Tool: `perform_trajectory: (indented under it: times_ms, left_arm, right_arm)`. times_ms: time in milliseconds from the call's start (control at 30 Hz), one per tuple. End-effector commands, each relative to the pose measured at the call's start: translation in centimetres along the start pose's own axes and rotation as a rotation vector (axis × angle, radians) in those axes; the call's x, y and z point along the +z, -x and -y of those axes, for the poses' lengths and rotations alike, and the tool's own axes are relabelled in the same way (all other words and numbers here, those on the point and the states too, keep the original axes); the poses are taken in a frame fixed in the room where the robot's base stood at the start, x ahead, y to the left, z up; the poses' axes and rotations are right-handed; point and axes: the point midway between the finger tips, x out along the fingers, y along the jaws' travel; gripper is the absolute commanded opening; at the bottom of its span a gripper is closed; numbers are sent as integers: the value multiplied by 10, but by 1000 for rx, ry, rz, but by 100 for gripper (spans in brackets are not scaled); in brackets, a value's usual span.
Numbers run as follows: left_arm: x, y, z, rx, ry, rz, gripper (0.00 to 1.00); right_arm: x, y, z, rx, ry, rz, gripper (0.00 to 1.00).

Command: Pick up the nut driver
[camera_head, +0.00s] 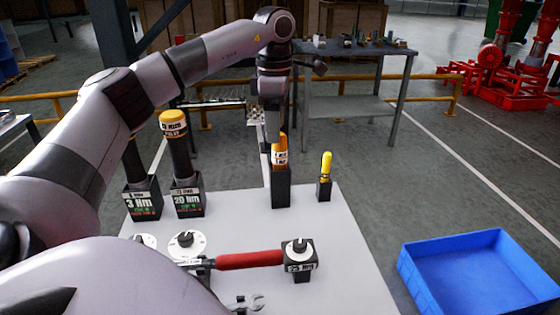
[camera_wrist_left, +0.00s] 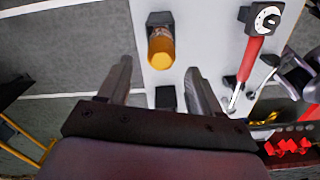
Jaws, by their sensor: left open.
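The nut driver, which I take to be the orange-handled tool with a white label (camera_head: 280,149), stands upright in a tall black holder (camera_head: 281,187) at the far side of the grey table. Its orange handle end (camera_wrist_left: 161,50) also shows in the left wrist view. My left gripper (camera_head: 273,132) is open and reaches down close to the handle's left side in the head view. In the left wrist view its two fingers (camera_wrist_left: 159,67) lie either side of the handle, with gaps, the handle near the tips. Contact cannot be seen. My right gripper is not in view.
A yellow-handled tool (camera_head: 326,164) stands in a small holder just right. Two tall yellow-topped tools, one marked 20 Nm (camera_head: 180,150), stand left. A red-handled torque wrench (camera_head: 250,260) lies nearer. A blue crate (camera_head: 420,275) sits right of the table (camera_head: 350,250).

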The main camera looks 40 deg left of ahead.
Motion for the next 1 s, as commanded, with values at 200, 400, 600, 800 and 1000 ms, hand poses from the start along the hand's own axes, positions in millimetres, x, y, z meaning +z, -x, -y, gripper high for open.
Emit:
perform_trajectory:
  times_ms: [200, 400, 600, 800, 1000]
  left_arm:
    - [2, -24, 0, -3, 0, -3, 65]
    - [9, -54, 0, -3, 0, -3, 65]
    - [9, -69, 0, -2, 0, -1, 65]
    - [9, -69, 0, -2, 0, 0, 61]
    - [9, -68, 0, -1, 0, 0, 0]
  right_arm:
    - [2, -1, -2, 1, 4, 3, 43]
    - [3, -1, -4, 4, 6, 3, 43]
    - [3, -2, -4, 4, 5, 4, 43]
    - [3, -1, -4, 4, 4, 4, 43]
    - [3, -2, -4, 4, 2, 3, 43]
